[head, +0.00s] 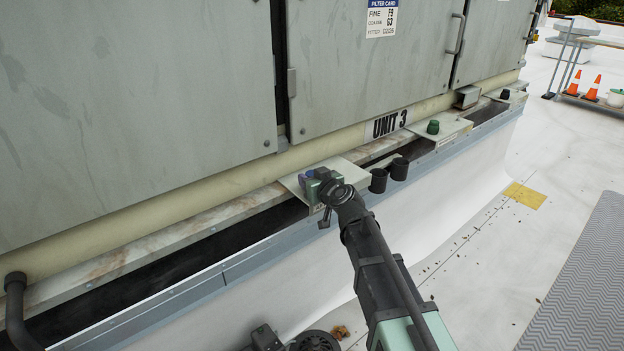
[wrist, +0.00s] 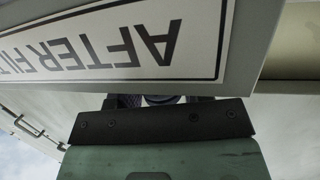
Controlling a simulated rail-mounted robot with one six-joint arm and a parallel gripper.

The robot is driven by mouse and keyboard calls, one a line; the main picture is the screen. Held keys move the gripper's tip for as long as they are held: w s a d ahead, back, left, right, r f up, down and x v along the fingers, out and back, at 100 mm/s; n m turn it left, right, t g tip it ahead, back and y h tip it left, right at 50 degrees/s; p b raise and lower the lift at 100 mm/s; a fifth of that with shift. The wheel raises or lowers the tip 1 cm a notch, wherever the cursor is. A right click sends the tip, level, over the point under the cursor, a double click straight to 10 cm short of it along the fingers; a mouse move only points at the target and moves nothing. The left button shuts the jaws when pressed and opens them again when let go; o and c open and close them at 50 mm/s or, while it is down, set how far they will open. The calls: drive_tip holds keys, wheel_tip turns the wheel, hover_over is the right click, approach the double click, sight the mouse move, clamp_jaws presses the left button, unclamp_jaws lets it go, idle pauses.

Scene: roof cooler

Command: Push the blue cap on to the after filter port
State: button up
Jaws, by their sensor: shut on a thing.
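My gripper (head: 312,180) is at the pale plate (head: 291,183) below the left cabinet door. A small bluish patch, the blue cap (head: 309,174), shows at its jaws, which are shut on it. In the wrist view my gripper (wrist: 160,99) shows dark fingers beyond a dark bar, with a pale and dark round thing between them. The after filter label (wrist: 125,45) stands upside down close by, cut off at the left. The after filter port is hidden by my gripper, so I cannot tell whether the cap touches it or how it is seated.
Further right are a green cap (head: 433,127) on another plate and a black cap (head: 505,94). The grey cabinet (head: 140,100) rises behind. A dark gutter runs along the ledge.

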drive_tip(key=shift+f, duration=0.35)
drive_tip(key=o, duration=0.6)
drive_tip(key=shift+r, duration=0.1)
drive_tip(key=p+v, duration=0.1)
drive_tip(key=v, duration=1)
drive_tip(key=shift+p, duration=0.4)
